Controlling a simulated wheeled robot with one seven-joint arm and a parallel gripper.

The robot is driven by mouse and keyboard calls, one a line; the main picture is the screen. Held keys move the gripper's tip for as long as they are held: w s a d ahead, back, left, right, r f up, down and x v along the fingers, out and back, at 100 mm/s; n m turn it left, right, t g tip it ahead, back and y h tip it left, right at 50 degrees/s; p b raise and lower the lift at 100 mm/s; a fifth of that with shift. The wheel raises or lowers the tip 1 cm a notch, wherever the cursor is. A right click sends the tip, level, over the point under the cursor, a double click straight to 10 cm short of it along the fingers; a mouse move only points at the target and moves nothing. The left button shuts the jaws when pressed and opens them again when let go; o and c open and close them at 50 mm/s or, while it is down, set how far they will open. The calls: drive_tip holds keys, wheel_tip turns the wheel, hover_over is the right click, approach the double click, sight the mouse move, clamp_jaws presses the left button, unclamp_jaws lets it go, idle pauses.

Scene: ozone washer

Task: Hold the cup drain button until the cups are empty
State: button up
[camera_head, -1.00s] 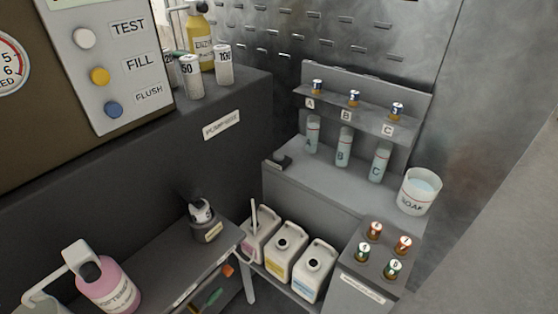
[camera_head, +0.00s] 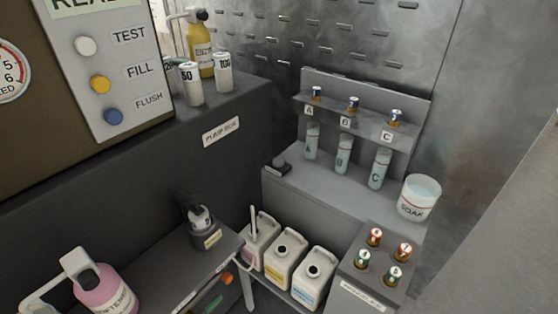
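Three clear cups stand in a row on the grey stepped bench: cup A (camera_head: 311,142), cup B (camera_head: 344,155) and cup C (camera_head: 379,170). Each holds pale bluish liquid; the exact levels are hard to read. A small dark fixture (camera_head: 280,167) sits at the bench's left edge, near cup A; I cannot tell whether it is the drain button. A panel at upper left carries a white TEST button (camera_head: 86,46), a yellow FILL button (camera_head: 99,84) and a blue FLUSH button (camera_head: 113,117). No button labelled for cup drain is readable. My gripper is not in view.
A SOAK beaker (camera_head: 419,198) stands at the bench's right end. Capped vials fill a grey block (camera_head: 350,282) below it. Several jugs (camera_head: 285,262) stand on a low shelf. A pink bottle (camera_head: 105,290) is at lower left. White containers (camera_head: 191,85) stand on the dark box.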

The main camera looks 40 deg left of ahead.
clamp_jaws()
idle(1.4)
